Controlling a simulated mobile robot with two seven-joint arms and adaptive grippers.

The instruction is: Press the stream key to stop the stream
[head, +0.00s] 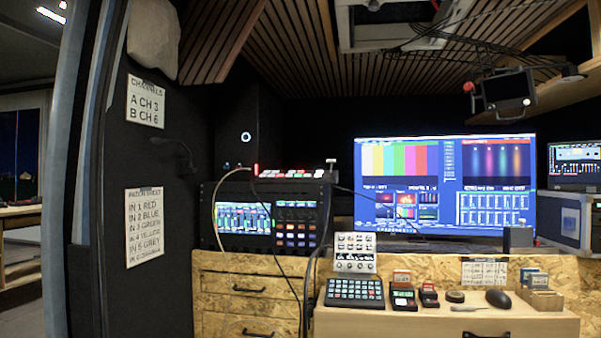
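A dark key panel (354,292) with rows of small pale keys lies on the light desktop in front of the screens. A pale control panel with knobs (355,252) stands upright behind it. Small dark devices (403,298) sit to its right. The labels are too small to read, so I cannot tell which key is the stream key. A wide monitor (445,148) behind the desk is lit, with colour bars and a multi-pane layout. Neither of my grippers is in view.
A rack unit (243,222) with lit buttons stands left of the desk, with loose cables hanging before it. A black mouse (498,299) and a wooden card box (541,299) are on the desktop's right. A dark doorframe (72,170) stands at left.

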